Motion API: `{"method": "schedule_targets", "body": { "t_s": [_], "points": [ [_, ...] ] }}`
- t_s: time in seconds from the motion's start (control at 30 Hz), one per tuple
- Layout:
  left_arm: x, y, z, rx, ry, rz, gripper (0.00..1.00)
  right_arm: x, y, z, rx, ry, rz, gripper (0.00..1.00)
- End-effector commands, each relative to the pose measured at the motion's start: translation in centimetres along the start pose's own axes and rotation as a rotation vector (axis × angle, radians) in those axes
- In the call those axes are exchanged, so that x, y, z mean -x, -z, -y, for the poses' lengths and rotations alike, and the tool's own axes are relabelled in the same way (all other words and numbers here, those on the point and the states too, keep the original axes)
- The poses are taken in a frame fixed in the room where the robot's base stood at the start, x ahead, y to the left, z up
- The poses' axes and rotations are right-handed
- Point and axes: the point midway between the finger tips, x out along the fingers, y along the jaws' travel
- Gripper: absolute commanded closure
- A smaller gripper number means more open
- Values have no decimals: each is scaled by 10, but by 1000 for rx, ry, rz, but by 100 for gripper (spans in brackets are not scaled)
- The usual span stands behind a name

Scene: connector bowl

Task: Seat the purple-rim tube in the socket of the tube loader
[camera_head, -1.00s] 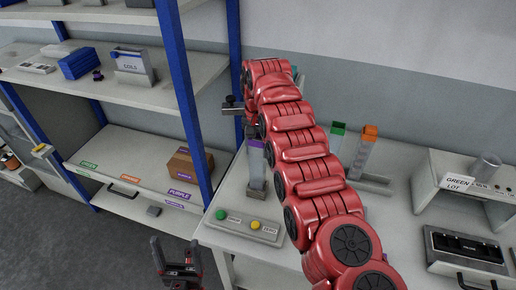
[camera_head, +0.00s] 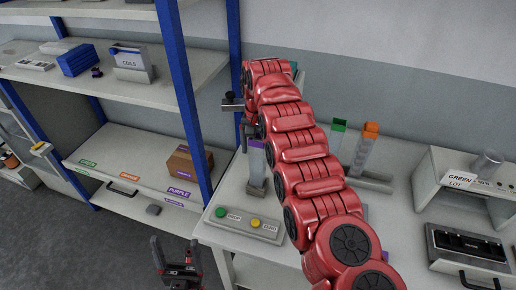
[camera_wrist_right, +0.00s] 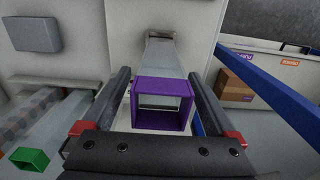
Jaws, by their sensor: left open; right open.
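The purple-rim tube (camera_head: 257,165) stands upright on the left part of the bench in the head view, partly covered by my right arm. In the right wrist view its square purple rim (camera_wrist_right: 163,86) lies between the two fingers of my right gripper (camera_wrist_right: 157,76), which is open, with gaps on both sides. The tube's clear body runs down to a small base (camera_wrist_right: 160,37). In the head view my right gripper is mostly hidden by its arm. My left gripper (camera_head: 176,262) is open and empty, low in front of the bench. I cannot make out which part is the loader's socket.
A green-rim tube (camera_head: 338,126) and an orange-rim tube (camera_head: 366,147) stand in a grey holder right of my arm. A button panel (camera_head: 246,222) lies in front of the purple-rim tube. A blue-post shelf (camera_head: 192,120) stands close on the left. A GREEN LOT stand (camera_head: 460,183) is at right.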

Motion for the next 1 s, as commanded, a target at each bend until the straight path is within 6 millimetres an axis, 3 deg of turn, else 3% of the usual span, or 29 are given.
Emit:
{"method": "schedule_targets", "body": {
  "t_s": [0.17,0.37,1.0],
  "points": [
    [-5,1,0,0,0,0,20,8,0,0,0,1,0,8],
    [-24,4,1,0,0,0,20,40,1,-2,-2,1,-4,8],
    [-146,25,7,0,0,0,20,159,-1,0,0,-1,1,8]
  ]
}}
